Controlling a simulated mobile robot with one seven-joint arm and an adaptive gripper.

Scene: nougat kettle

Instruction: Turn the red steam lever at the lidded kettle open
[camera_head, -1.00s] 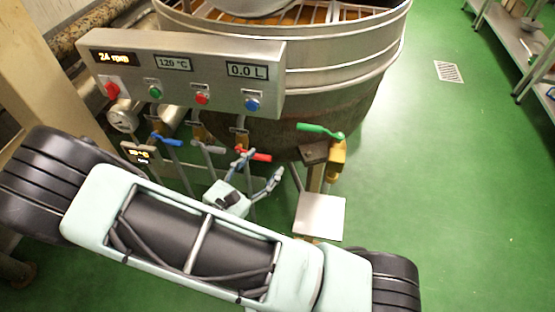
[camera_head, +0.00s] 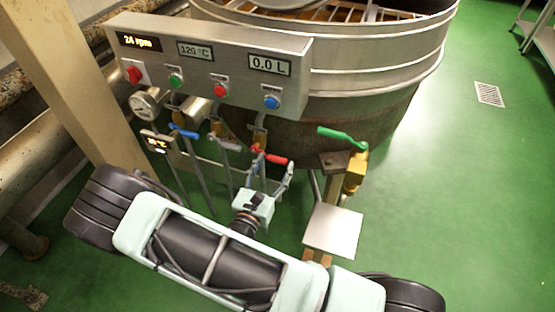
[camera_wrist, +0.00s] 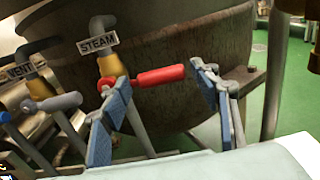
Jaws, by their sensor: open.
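The red steam lever (camera_head: 275,159) sits on a brass valve below the control panel, its handle pointing right. In the wrist view the red lever (camera_wrist: 160,75) lies roughly level, to the right of its valve, below a STEAM label (camera_wrist: 98,43). My gripper (camera_wrist: 160,108) is open, with one blue-padded finger on each side of the handle in the picture. I cannot tell whether either finger touches it. In the head view my gripper (camera_head: 270,176) is just below the lever, partly hidden by its own body. The big kettle (camera_head: 365,110) stands behind.
A blue lever (camera_head: 185,133) and a grey lever (camera_head: 224,144) are close on the left. A green lever (camera_head: 343,138) is on the right above a pale square plate (camera_head: 333,230). The control panel (camera_head: 215,70) overhangs the valves. Green floor is free at right.

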